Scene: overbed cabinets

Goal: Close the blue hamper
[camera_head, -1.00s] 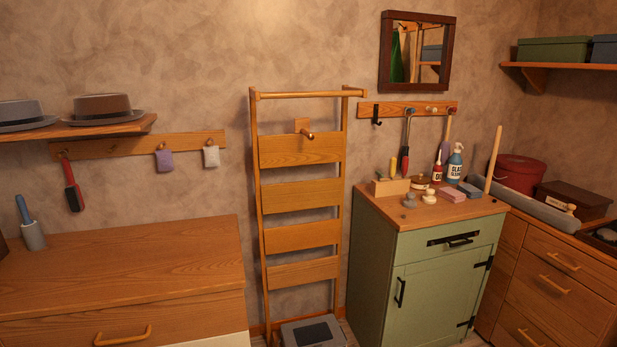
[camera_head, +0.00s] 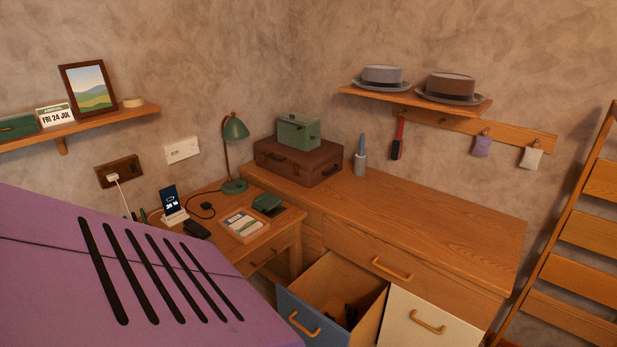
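The blue hamper (camera_head: 300,317) is a blue-fronted pull-out bin with a wooden handle, low under the left part of the wooden dresser. It stands pulled out, its pale wooden side wall (camera_head: 368,320) showing. Dark items (camera_head: 344,314) lie inside, too shaded to make out. The lower part of its front is cut off by the picture's bottom edge. Beside it to the right is a cream front (camera_head: 428,322) with a similar handle, which looks closed. Neither of my grippers is in view.
A large purple slotted panel (camera_head: 130,270) fills the lower left close to the camera. A small desk (camera_head: 278,232) with a lamp and phone stands left of the hamper. The dresser top (camera_head: 440,222) is mostly clear. A slatted wooden rack (camera_head: 575,275) stands at right.

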